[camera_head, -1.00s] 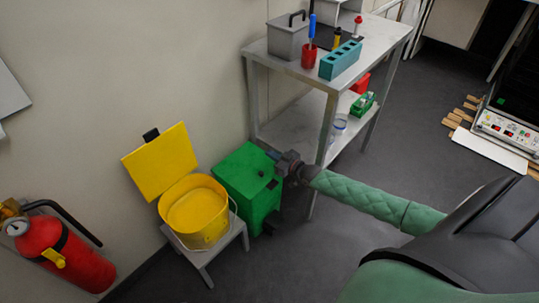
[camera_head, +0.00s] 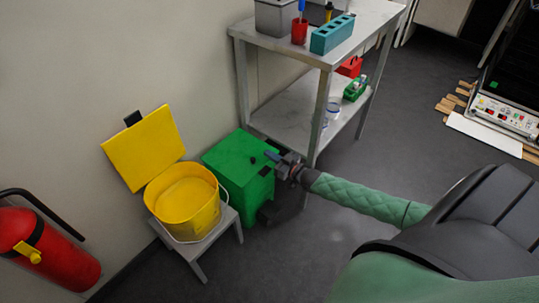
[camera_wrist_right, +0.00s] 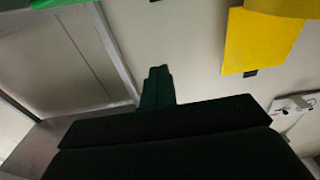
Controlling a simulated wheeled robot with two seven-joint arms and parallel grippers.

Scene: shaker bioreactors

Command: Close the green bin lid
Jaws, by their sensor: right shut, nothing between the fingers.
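The green bin (camera_head: 233,183) stands on the floor against the wall, beside the low stool with the yellow bucket. Its green lid (camera_head: 232,151) lies flat across the top, with small dark parts on it. My right gripper (camera_head: 270,155) is shut and empty at the right end of the lid; I cannot tell whether it touches. In the right wrist view the shut fingers (camera_wrist_right: 157,85) point toward the wall, and a strip of green (camera_wrist_right: 62,3) shows at the top left edge. My left gripper is not in view.
A yellow bucket (camera_head: 172,222) with its yellow lid (camera_head: 144,147) raised stands on a grey stool (camera_head: 213,232). A two-level metal table (camera_head: 276,40) stands right behind the bin. A red fire extinguisher (camera_head: 50,255) is at the left. The floor at centre right is clear.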

